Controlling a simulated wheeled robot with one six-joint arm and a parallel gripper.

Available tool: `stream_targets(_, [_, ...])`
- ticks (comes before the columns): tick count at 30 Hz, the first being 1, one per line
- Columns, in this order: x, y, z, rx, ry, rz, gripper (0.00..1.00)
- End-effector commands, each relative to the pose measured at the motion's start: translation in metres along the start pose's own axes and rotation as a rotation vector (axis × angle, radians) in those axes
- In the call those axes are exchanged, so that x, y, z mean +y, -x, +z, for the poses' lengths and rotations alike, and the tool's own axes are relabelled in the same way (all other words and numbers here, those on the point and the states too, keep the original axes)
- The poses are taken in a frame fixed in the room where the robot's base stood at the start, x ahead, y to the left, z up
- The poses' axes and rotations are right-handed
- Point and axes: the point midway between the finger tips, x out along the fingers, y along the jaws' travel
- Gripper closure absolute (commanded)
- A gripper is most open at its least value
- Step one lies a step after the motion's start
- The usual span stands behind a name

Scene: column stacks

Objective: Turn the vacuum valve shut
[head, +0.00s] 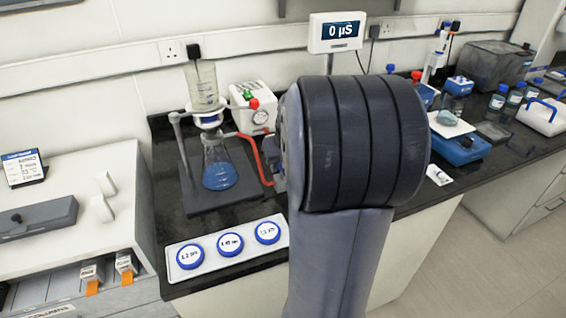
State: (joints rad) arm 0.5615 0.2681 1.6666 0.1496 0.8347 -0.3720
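A white vacuum pump box (252,108) with a round gauge stands at the back of the dark bench. A red knob (254,103) and a green part sit at its top; I cannot tell for sure which part is the vacuum valve. A red tube (247,136) runs from the filter flask (217,170), which holds blue liquid, to the right and down beside my arm. My arm's large dark joint fills the middle of the view and hides the bench behind it. My gripper does not show clearly; a small grey part at the arm's left edge is unclear.
A glass funnel (202,85) stands above the flask on a stand. A white tray (184,274) with three blue-rimmed discs lies at the bench front. A display (336,33) reads "0 µS". A blue stirrer (460,148) and several bottles stand at right.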

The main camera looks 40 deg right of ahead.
Motion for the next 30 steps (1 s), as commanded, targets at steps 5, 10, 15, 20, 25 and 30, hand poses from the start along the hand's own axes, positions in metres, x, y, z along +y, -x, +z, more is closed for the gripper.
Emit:
stream_targets(5, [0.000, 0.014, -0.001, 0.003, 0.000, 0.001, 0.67])
stream_targets(10, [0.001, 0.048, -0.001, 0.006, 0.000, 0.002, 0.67])
stream_targets(15, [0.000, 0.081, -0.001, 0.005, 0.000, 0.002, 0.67])
stream_targets(20, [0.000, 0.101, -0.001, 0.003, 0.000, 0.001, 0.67])
stream_targets(25, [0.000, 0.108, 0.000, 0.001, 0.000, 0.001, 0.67])
stream_targets(30, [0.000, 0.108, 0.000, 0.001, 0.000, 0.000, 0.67])
